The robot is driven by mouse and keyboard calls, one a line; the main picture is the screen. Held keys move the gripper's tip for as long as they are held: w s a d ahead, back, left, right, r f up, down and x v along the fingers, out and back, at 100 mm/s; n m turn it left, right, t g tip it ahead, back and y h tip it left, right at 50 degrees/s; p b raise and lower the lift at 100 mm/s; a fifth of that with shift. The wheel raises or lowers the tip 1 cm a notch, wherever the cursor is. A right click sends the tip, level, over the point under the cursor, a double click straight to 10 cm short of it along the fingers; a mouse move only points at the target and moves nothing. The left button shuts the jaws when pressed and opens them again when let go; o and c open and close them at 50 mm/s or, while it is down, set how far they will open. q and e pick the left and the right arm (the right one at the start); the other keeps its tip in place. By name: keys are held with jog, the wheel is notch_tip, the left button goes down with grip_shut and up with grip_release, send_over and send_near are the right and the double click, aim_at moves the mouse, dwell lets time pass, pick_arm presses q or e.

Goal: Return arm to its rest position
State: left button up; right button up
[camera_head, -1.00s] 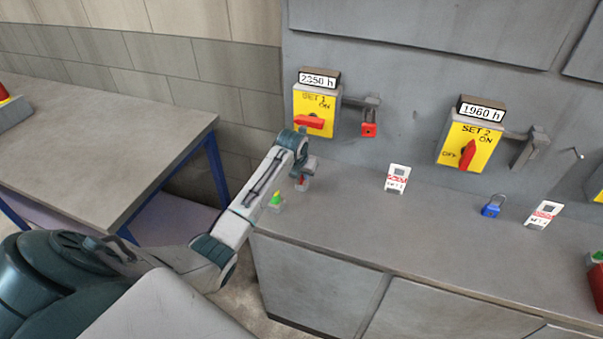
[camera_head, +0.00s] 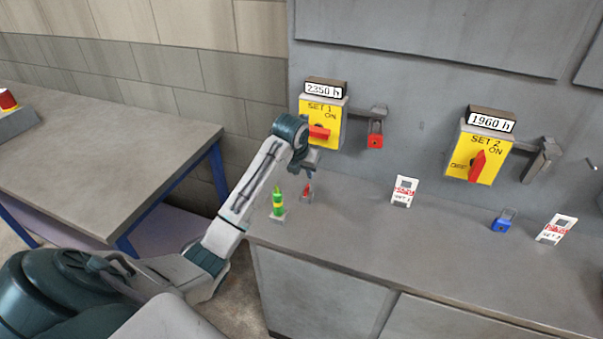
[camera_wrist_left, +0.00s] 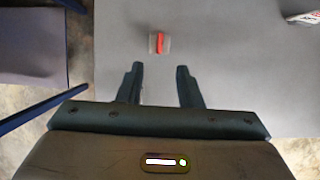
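My left arm reaches in from the left in the head view, and its gripper (camera_head: 313,161) is at the left end of the grey counter (camera_head: 350,235), in front of the SET 1 switch box (camera_head: 322,115). In the left wrist view the two fingers of the left gripper (camera_wrist_left: 161,85) stand apart with nothing between them. A small red object on a clear base (camera_wrist_left: 159,43) lies beyond the fingertips; it also shows below the gripper in the head view (camera_head: 307,192). My right gripper is in neither view.
A green-and-yellow post (camera_head: 278,203) stands beside the arm. A red padlock (camera_head: 375,140) hangs by SET 1. The SET 2 box (camera_head: 478,150), a blue padlock (camera_head: 502,222) and white tags (camera_head: 404,191) (camera_head: 556,229) are to the right. A grey table (camera_head: 110,155) is left.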

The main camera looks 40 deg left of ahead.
pick_arm(q)
jog(key=shift+s+r, duration=0.2)
jog(key=shift+r, duration=0.35)
